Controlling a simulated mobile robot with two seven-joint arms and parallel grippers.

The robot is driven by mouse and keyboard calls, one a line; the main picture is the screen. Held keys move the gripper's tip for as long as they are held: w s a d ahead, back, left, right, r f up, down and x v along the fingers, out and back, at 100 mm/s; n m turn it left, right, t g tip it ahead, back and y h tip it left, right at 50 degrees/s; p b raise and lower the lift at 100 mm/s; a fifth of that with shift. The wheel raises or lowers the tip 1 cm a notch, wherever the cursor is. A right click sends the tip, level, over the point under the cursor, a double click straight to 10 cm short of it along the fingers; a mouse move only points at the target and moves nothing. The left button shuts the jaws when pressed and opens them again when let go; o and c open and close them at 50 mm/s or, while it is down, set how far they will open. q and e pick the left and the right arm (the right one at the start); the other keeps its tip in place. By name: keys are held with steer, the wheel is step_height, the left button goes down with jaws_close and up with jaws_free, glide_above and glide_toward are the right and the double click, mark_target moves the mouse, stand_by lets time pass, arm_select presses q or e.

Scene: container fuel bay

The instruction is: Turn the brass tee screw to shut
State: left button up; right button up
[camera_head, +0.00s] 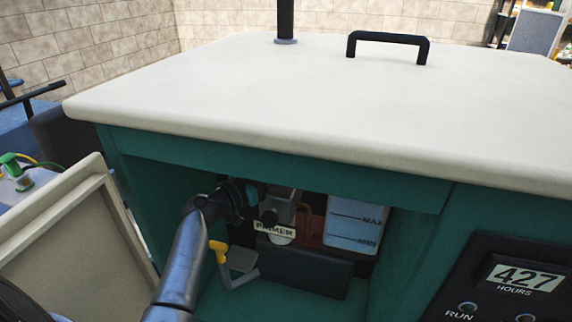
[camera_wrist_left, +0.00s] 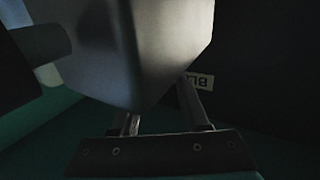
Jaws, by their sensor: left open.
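I cannot make out the brass tee screw in either view. A label whose visible letters read "BLE" (camera_wrist_left: 195,82) shows upside down beside one finger in the left wrist view, partly hidden. My left gripper (camera_wrist_left: 163,112) is open, with its fingers under a large grey body (camera_wrist_left: 140,45). The body hides the fingertips and what lies between them. In the head view my left arm reaches into the teal bay, and the gripper there is dark and mostly hidden beside a grey primer unit (camera_head: 280,207) with a "PRIMER" label (camera_head: 275,230). My right gripper is not in view.
The cabinet's pale top (camera_head: 320,95) overhangs the bay. A translucent tank (camera_head: 355,222) with MAX and MIN marks stands at the bay's right. A yellow-ended grey bracket (camera_head: 240,262) sits low near my arm. An open panel (camera_head: 75,235) stands left; an hour-meter panel (camera_head: 510,285) is right.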

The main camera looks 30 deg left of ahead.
arm_select(q)
steer(key=shift+x, duration=0.8)
jaws_close()
